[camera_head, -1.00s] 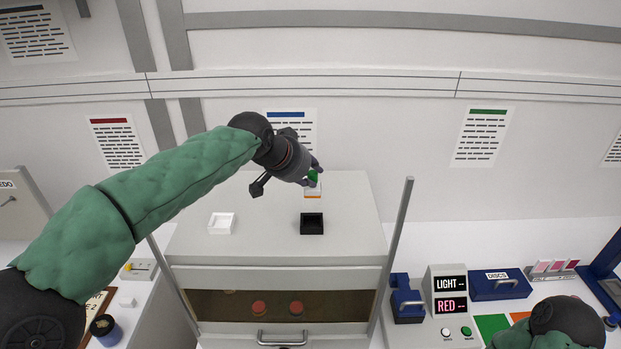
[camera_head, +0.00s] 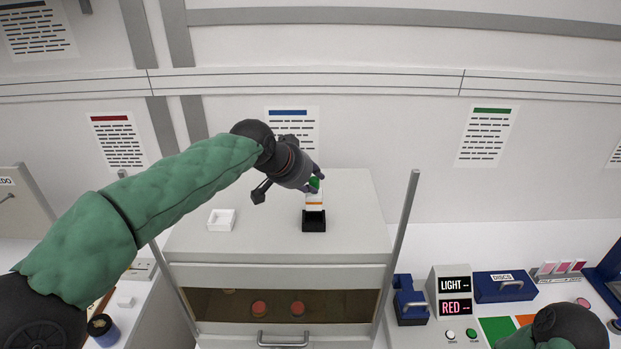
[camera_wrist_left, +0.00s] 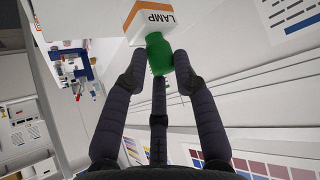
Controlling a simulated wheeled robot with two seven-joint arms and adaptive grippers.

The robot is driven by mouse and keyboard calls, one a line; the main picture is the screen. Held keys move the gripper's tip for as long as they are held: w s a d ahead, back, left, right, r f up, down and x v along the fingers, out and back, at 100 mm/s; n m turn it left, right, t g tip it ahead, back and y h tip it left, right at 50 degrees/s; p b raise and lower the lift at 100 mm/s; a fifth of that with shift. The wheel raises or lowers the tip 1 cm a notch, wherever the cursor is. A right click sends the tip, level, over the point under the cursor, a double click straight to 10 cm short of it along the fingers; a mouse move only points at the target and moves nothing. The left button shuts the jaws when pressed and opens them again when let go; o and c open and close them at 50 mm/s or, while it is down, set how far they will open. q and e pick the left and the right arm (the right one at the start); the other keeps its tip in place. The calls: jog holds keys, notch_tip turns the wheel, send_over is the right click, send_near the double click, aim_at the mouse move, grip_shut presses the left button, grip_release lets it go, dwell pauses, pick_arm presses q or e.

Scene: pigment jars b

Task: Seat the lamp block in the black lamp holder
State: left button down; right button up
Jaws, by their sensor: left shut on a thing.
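The lamp block (camera_head: 314,198) is white with an orange band and a green knob (camera_head: 314,184). My left gripper (camera_head: 316,182) is shut on the green knob, with the block below its fingers. The black lamp holder (camera_head: 314,226) is an open square tray on the cabinet top. The block's lower end overlaps the holder's far part in the head view; I cannot tell whether it is inside or just above. In the left wrist view the block (camera_wrist_left: 150,18) shows its LAMP label, and the fingers close around the green knob (camera_wrist_left: 158,55). My right gripper is out of frame.
A white square tray (camera_head: 221,220) stands left of the black holder on the cabinet top (camera_head: 262,246). Grey posts (camera_head: 402,250) rise beside the cabinet. A drawer below holds red discs (camera_head: 259,309). The cabinet top between the trays is clear.

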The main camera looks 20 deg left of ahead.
aim_at(309, 198)
pick_arm(q)
jog(key=shift+f+b, duration=0.8)
jog(key=shift+f, duration=0.45)
jog(key=shift+f+b, duration=1.45)
jog(key=shift+f, duration=0.1)
dwell(0.9)
jog(key=c, duration=0.9)
grip_release()
jog(key=v, duration=1.2)
jog(key=shift+a+r, duration=0.1)
